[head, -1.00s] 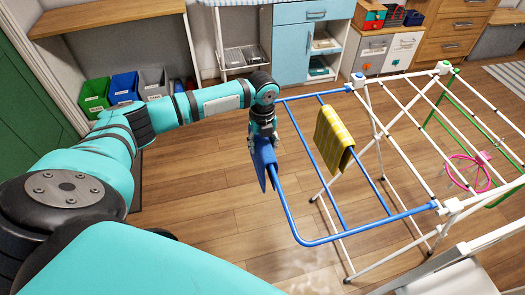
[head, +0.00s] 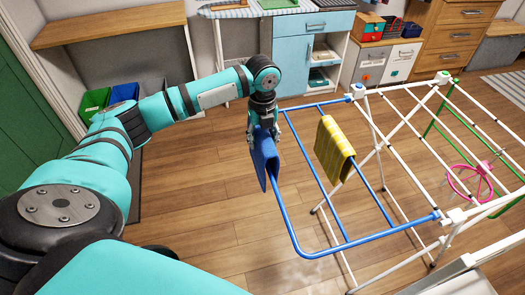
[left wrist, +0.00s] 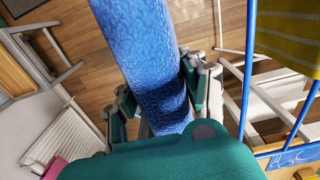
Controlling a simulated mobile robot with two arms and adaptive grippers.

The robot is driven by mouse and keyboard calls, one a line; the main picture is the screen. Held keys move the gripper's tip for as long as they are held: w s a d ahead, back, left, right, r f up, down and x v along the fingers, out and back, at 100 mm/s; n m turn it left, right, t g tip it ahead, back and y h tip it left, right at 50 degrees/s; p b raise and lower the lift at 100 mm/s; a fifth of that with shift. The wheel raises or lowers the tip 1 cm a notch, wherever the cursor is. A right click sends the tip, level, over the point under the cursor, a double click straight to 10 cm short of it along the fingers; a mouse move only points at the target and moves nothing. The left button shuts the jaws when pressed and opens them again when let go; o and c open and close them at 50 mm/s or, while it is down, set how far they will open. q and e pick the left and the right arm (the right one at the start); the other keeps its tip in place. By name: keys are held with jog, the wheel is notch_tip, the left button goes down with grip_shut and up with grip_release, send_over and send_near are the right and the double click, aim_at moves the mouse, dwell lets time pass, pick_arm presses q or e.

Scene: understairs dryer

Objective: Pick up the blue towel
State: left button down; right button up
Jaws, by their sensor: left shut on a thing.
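The blue towel (head: 265,158) hangs folded at the left side rail of the drying rack (head: 290,228) in the head view. My left gripper (head: 263,131) points down from above, with its fingers on both sides of the towel's top fold, shut on it. In the left wrist view the towel (left wrist: 150,50) runs as a wide blue band between the fingers. The towel overlaps the rail in the picture, and I cannot tell whether it still touches it. My right gripper is not in view.
A pink round hanger (head: 468,180) is on the rack's right part. Green (head: 95,103) and blue (head: 124,93) bins stand at the back left. The floor left of the rack is clear.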

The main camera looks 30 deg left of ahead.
pick_arm(q)
notch_tip(320, 180, up, 11)
jog(key=shift+r+b, duration=0.1)
jog(key=shift+b, duration=0.5)
jog(key=shift+r+p, duration=0.6)
jog(key=shift+p, duration=0.65)
jog(key=shift+f, duration=0.15)
